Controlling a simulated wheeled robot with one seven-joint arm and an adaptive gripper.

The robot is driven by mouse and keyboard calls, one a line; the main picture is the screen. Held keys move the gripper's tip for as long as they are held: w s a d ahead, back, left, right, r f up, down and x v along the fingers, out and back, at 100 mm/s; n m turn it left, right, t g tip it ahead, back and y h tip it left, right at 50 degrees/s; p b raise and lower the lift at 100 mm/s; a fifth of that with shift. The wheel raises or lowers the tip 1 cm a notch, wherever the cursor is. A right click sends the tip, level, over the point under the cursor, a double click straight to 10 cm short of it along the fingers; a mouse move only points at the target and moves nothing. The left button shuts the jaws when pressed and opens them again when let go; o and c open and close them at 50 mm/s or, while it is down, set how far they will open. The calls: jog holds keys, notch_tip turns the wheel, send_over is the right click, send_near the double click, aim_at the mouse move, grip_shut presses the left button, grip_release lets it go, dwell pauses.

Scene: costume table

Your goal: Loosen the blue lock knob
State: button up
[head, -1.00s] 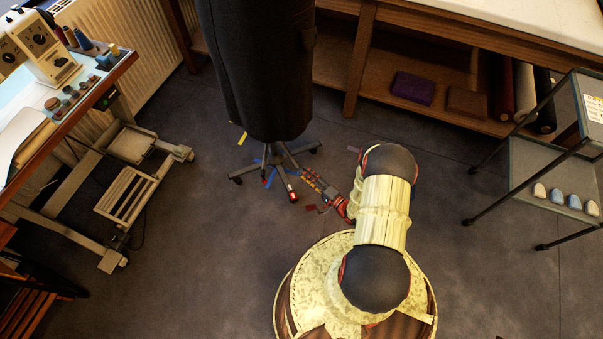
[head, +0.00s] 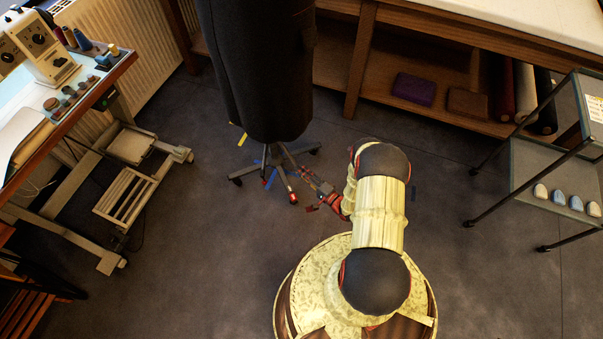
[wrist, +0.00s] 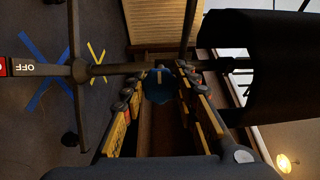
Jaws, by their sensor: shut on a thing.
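The blue lock knob (wrist: 158,88) shows in the wrist view beside the thin pole (wrist: 128,68) of the dress-form stand, with a pale mark across its face. My gripper (wrist: 160,79) has a finger on each side of the knob and is shut on it. In the head view my gripper (head: 304,174) reaches low to the stand's wheeled base (head: 268,160), under the black garment (head: 262,70). I cannot make out the knob in the head view.
A base leg carries a red-ended pedal marked OFF (wrist: 22,67). Blue tape (wrist: 45,70) and yellow tape (wrist: 96,62) lie on the floor. A sewing table (head: 70,115) stands left, a shelved cart (head: 535,165) right, a wooden workbench (head: 355,60) behind. Floor between is open.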

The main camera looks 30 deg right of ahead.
jog(key=c, duration=0.5)
jog(key=shift+n, duration=0.3)
